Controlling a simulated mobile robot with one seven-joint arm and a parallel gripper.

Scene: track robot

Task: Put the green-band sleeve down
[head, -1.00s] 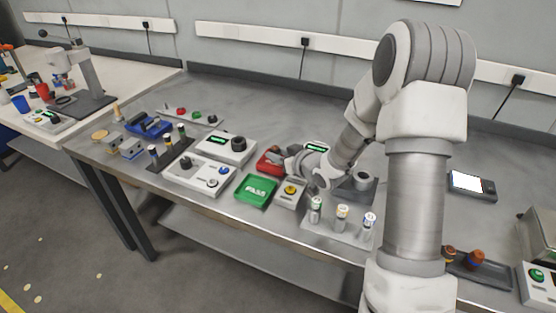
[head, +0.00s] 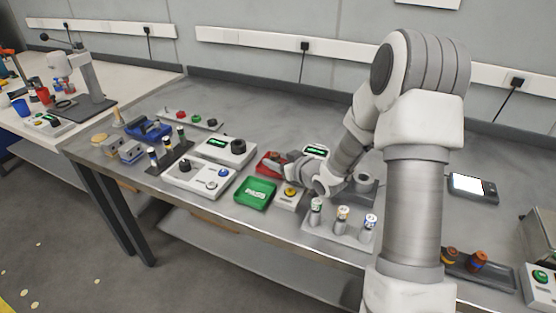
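My gripper (head: 287,167) is small in the head view, beside the red tray (head: 268,162) and above the yellow-button box (head: 289,195). Its fingers are dark and partly hidden by my wrist, so I cannot tell whether they are open or shut, or whether a sleeve is between them. Three pale sleeves stand upright in a light grey rack (head: 338,233); the leftmost sleeve (head: 316,210) seems to have a greenish band. The bands are too small to be sure.
A green tray (head: 255,194) lies at the front edge, right of a white control box (head: 196,178). A grey block (head: 362,186) stands right of my wrist. A dark tray (head: 485,269) with orange-brown parts lies at the right. The bench's back strip is mostly clear.

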